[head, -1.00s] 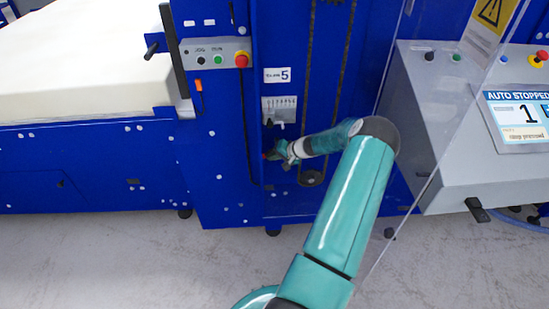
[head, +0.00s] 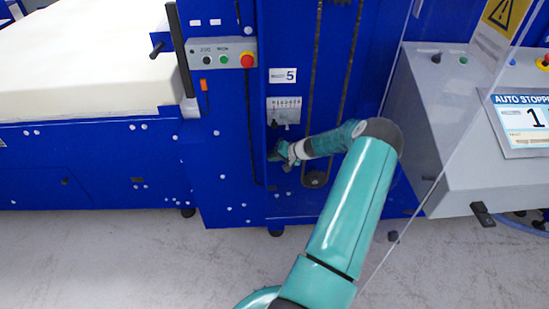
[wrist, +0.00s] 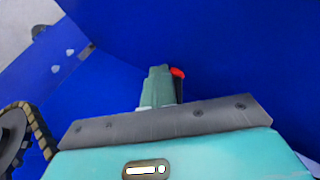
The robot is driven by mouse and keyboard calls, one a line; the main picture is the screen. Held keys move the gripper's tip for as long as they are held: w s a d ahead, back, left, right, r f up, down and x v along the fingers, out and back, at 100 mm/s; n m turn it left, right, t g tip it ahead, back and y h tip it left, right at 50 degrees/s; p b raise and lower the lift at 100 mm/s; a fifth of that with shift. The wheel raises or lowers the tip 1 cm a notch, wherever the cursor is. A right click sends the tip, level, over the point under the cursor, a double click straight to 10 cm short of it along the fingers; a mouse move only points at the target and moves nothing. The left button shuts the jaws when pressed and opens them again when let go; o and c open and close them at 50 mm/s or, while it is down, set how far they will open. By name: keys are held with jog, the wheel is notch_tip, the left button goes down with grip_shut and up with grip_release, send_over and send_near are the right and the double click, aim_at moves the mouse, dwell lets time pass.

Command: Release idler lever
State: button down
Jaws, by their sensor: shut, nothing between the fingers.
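The idler lever (wrist: 178,84) shows in the wrist view as a dark bar with a red tip, against the blue panel. My gripper (wrist: 158,72) is shut and empty, its pale green fingers just left of the lever. I cannot tell whether they touch it. In the head view my gripper (head: 275,155) is inside the blue machine's recess, low beside the chain loop. The lever cannot be made out there.
A chain (head: 309,85) runs around a sprocket (head: 316,180) close to my wrist; the sprocket also shows in the wrist view (wrist: 12,138). A clear panel (head: 425,130) stands right of my arm. A grey console (head: 445,140) is beyond it. White foam (head: 80,65) lies at left.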

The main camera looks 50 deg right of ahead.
jog(key=shift+s+d+r, duration=0.1)
jog(key=shift+s+d, duration=0.05)
jog(key=shift+d, duration=0.05)
dwell(0.5)
